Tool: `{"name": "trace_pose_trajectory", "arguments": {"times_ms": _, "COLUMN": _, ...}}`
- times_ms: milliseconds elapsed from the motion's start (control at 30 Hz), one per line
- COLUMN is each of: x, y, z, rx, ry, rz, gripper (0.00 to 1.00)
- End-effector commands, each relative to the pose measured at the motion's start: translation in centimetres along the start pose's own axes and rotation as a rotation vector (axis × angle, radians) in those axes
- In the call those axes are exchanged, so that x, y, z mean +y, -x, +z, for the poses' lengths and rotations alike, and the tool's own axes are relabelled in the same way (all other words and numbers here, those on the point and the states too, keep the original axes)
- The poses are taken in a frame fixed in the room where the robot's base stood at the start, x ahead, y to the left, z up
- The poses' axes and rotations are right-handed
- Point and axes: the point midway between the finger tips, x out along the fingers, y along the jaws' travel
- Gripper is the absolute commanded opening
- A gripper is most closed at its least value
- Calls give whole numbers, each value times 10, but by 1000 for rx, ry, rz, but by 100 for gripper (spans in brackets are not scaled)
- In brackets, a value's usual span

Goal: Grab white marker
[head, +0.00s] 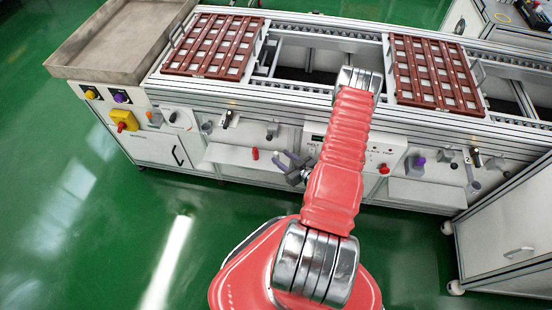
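I cannot make out a white marker in the head view. It may be too small, hidden behind my red arm, or blended with the white conveyor front. My gripper (289,158) is small and grey in this view, just left of my arm, in front of the conveyor's white front panel. Its fingers look spread apart, with nothing visible between them. A small red upright item (255,153) stands on the white ledge (235,158) to the left of my gripper.
The conveyor carries two brown slotted trays, one at left (215,45) and one at right (435,73). A grey bin (120,40) is at the far left. Knobs and a purple-topped item (419,162) line the front. A white cabinet (510,225) stands at right. Green floor is clear at left.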

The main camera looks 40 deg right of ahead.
Motion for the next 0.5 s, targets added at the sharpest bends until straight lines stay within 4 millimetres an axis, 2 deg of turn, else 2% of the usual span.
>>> {"name": "trace_pose_trajectory", "arguments": {"times_ms": 500, "x": 0, "y": -11, "z": 1, "rx": -1, "ry": 1, "rz": 0, "gripper": 39}}
